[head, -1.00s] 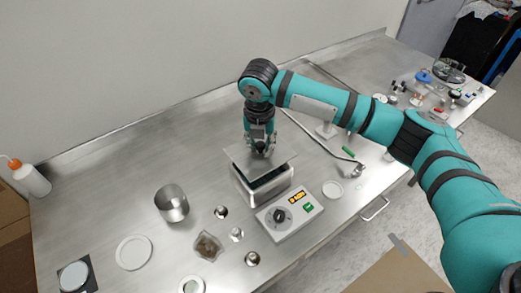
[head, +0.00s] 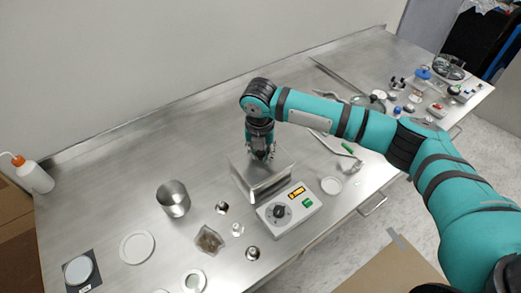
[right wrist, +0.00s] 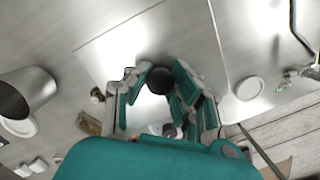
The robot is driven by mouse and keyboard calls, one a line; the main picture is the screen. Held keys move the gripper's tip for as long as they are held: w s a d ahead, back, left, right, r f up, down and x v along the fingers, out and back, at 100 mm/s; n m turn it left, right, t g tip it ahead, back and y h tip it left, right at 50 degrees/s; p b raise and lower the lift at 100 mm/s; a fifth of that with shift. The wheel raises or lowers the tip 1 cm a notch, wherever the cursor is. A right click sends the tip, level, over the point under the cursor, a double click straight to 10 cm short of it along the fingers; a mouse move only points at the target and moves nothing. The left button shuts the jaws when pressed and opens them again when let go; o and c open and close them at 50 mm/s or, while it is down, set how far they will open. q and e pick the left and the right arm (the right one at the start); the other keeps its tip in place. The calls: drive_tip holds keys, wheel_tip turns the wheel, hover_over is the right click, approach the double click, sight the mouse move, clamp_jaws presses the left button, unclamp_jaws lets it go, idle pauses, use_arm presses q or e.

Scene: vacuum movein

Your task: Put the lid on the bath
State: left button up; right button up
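The bath is a steel box (head: 268,188) behind its white control unit (head: 289,211) on the steel bench. The flat square metal lid (head: 240,166) lies over the top of the bath, and no dark opening shows. It also shows as a pale plate in the right wrist view (right wrist: 110,55), with a round black knob (right wrist: 160,78). My right gripper (head: 261,153) points down over the lid. In the right wrist view its fingertips (right wrist: 159,72) close in on both sides of the knob. Whether the lid sits exactly on the rim is hard to tell. My left gripper is not in view.
A steel beaker (head: 173,199), a white dish (head: 137,247), a brown sample (head: 209,240) and small metal weights stand to the left and front. A small white dish (head: 331,186) and tools lie to the right. The bench behind the bath is clear.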

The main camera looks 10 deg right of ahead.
sight(260, 163)
drive_tip(key=o, duration=0.5)
drive_tip(key=shift+c, duration=0.2)
drive_tip(key=shift+r, duration=0.6)
wheel_tip(260, 163, up, 12)
drive_tip(key=s+b, duration=0.1)
drive_tip(key=b, duration=0.1)
drive_tip(key=shift+s+a, duration=0.2)
drive_tip(key=shift+s+f, duration=0.1)
